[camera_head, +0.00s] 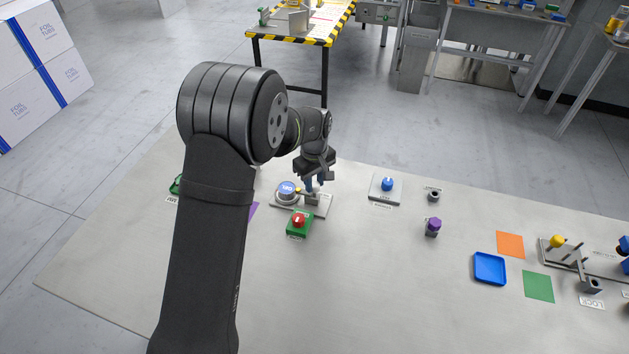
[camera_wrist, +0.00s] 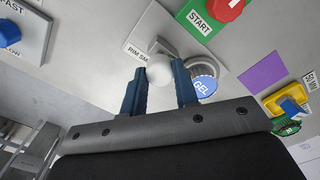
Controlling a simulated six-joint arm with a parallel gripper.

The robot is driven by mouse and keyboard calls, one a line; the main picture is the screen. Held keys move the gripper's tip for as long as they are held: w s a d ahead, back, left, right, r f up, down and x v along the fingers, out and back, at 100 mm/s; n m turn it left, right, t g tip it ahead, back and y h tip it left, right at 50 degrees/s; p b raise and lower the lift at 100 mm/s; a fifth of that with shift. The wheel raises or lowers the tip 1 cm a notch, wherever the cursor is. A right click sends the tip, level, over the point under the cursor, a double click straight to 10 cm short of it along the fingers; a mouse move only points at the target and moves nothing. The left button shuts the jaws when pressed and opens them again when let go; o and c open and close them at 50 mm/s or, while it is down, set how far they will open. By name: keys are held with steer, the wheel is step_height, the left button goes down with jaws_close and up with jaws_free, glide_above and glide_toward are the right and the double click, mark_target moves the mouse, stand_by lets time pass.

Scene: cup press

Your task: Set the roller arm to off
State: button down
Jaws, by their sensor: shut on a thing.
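The roller arm's fixture is a grey metal plate (camera_head: 322,208) left of the table's middle. In the wrist view its plate (camera_wrist: 160,25) bears a partly hidden label starting "RIM SM". A pale round knob (camera_wrist: 159,69) stands between my blue fingertips. My gripper (camera_head: 314,187) reaches down over the plate; in the wrist view my gripper (camera_wrist: 158,80) is closed around the knob. A round blue disc marked GEL (camera_head: 287,189) sits at the plate's left end; it also shows beside my right finger in the wrist view (camera_wrist: 203,86). I cannot read an off mark.
A green START box with a red knob (camera_head: 298,222) stands just in front of the plate. A blue-knobbed panel (camera_head: 386,186), a purple-topped post (camera_head: 433,226) and a blue tray (camera_head: 490,268) lie to the right. The table's front middle is clear.

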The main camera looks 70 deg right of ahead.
steer(key=shift+s, duration=1.5)
steer(key=c, duration=1.1)
jaws_free()
steer(key=shift+r, duration=0.1)
step_height(320, 180, up, 17)
steer(key=shift+r, duration=0.15)
step_height(320, 180, down, 18)
steer(key=shift+r, duration=0.2)
steer(key=shift+w, duration=0.45)
